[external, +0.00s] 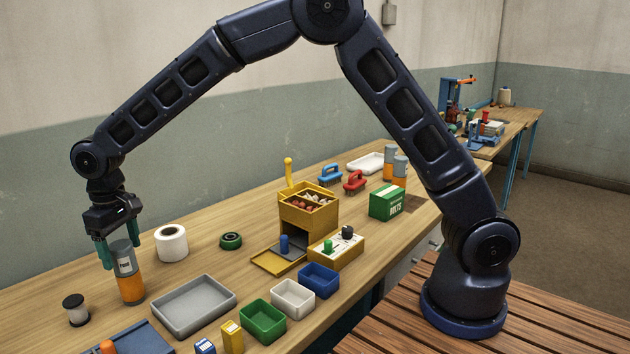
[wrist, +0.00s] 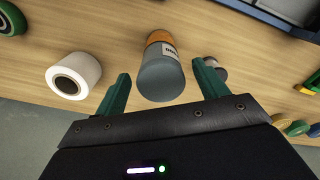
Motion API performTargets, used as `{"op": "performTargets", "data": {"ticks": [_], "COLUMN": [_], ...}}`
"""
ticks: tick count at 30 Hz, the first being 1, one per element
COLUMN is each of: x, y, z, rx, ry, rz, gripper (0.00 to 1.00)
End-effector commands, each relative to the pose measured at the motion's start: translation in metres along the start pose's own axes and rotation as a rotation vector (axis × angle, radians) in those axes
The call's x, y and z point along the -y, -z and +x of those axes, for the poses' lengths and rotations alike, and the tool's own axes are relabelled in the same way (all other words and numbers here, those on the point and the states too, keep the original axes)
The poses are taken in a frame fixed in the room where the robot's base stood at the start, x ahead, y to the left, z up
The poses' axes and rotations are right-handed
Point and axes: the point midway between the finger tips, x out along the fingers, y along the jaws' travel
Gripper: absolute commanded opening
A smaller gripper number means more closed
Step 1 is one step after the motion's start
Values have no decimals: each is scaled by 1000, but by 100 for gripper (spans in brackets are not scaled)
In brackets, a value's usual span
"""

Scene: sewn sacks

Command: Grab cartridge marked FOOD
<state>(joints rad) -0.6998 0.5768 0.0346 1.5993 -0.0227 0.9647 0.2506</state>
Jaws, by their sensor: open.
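A cartridge (external: 129,275) with a grey top, an orange lower part and a white label stands upright on the workbench at the left. Its label is too small to read surely in the external view. My gripper (external: 112,252) is open at the cartridge's upper part, with green fingers pointing down. In the wrist view the cartridge (wrist: 161,75) shows between and just beyond the two open fingertips (wrist: 161,82), with part of its label visible. Two similar grey-and-orange cartridges (external: 394,166) stand at the far end of the bench.
A white roll (external: 171,243) stands right of the cartridge, and a small dark-capped spool (external: 76,310) stands left of it. A grey tray (external: 232,293) lies in front. Green (external: 263,333), white and blue bins, a yellow box (external: 309,222) and a green carton (external: 387,202) stand farther right.

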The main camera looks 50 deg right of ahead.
Motion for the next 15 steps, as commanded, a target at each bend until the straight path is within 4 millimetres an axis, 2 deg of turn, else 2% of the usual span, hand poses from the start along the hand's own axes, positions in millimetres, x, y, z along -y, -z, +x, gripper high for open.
{"op": "performTargets", "data": {"ticks": [9,15], "x": [1,1], "y": [-1,-1], "z": [41,45], "rx": [2,1], "ry": [-1,0], "rz": [0,0], "gripper": [72,72]}}
